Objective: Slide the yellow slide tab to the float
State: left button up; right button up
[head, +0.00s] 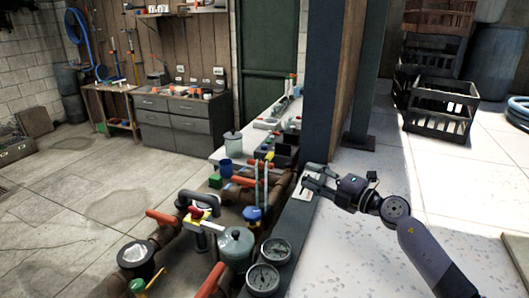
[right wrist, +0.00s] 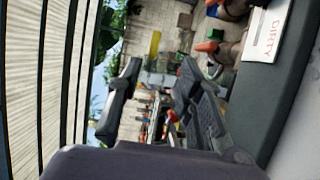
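My right gripper (head: 306,176) is in the head view beside the dark post, above a dark ledge. Its fingers are apart with nothing between them; the right wrist view (right wrist: 163,64) also shows them open. I cannot tell surely which part is the yellow slide tab. Yellow parts show on the pipework left of the gripper: one near a red knob (head: 196,212), a yellow-green handle (head: 138,287) at the bottom, and a small yellow piece (head: 269,156). All are apart from the gripper. I cannot make out the float. My left gripper is out of view.
The dark post (head: 335,90) rises close beside my right gripper. Two round gauges (head: 263,279) and a grey-green tank (head: 236,244) stand left of the ledge. A white card reading DIRTY (right wrist: 267,35) lies on the ledge. Black crates (head: 440,108) stand at the back right.

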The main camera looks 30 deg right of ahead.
aim_at(272, 156)
jog(key=x, duration=0.5)
jog(key=p+x, duration=0.1)
jog(key=x, duration=0.4)
jog(key=p+x, duration=0.1)
jog(key=x, duration=0.4)
jog(key=shift+a+r, duration=0.25)
jog(key=shift+r, duration=0.05)
jog(key=shift+w+a, duration=0.15)
jog(key=shift+w, duration=0.25)
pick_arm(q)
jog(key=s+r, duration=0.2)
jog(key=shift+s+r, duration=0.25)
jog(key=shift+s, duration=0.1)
pick_arm(e)
jog(key=shift+c, duration=0.4)
grip_shut()
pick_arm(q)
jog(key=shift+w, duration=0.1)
